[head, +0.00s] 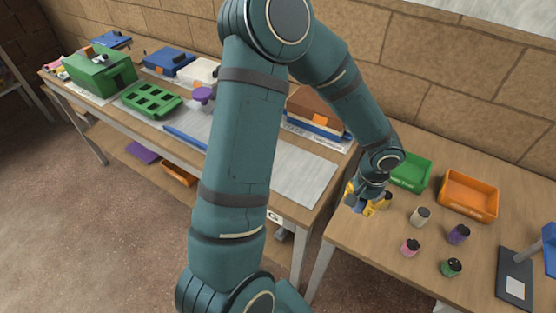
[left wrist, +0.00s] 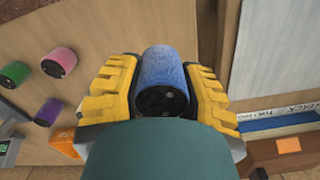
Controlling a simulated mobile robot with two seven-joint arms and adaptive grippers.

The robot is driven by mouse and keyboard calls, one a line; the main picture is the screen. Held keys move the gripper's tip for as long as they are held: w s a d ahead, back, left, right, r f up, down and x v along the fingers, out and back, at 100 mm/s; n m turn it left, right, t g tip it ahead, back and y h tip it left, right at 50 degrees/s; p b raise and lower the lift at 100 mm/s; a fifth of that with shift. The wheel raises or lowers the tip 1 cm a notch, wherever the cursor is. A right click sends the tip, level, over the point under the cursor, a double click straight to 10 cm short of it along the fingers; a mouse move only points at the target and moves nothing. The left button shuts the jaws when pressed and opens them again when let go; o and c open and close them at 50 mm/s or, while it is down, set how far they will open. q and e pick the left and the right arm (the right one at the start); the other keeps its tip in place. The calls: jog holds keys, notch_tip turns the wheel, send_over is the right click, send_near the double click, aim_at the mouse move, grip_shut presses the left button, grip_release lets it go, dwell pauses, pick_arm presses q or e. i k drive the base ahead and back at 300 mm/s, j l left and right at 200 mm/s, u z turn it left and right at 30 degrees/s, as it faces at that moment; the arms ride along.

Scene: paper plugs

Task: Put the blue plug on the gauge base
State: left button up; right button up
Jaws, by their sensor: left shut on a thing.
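My left gripper (head: 368,200) has yellow fingers and is above the left edge of the right-hand table. In the left wrist view my left gripper (left wrist: 160,88) is shut on the blue plug (left wrist: 162,70), a fuzzy blue cylinder with a dark end face, one finger on each side. In the head view the plug is small and mostly hidden by the fingers. The gauge base (head: 515,287) is a dark plate with a pale square at the lower right, well apart from the gripper; its post is cut off by the picture edge. My right gripper is not in view.
White (head: 420,216), purple (head: 458,234), pink (head: 410,247) and green (head: 451,267) plugs stand between gripper and gauge. A green bin (head: 412,170) and an orange bin (head: 468,196) stand behind them. Another table (head: 150,118) holds boxes and a green tray (head: 151,99).

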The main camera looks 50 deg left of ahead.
aim_at(515, 287)
jog(key=k+j+z, duration=0.1)
jog(key=j, duration=0.3)
jog(key=k+j+z, duration=0.1)
jog(key=j, duration=0.25)
jog(key=k+j+z, duration=0.1)
jog(key=j, duration=0.3)
jog(key=k+j+z, duration=0.1)
jog(key=j, duration=0.25)
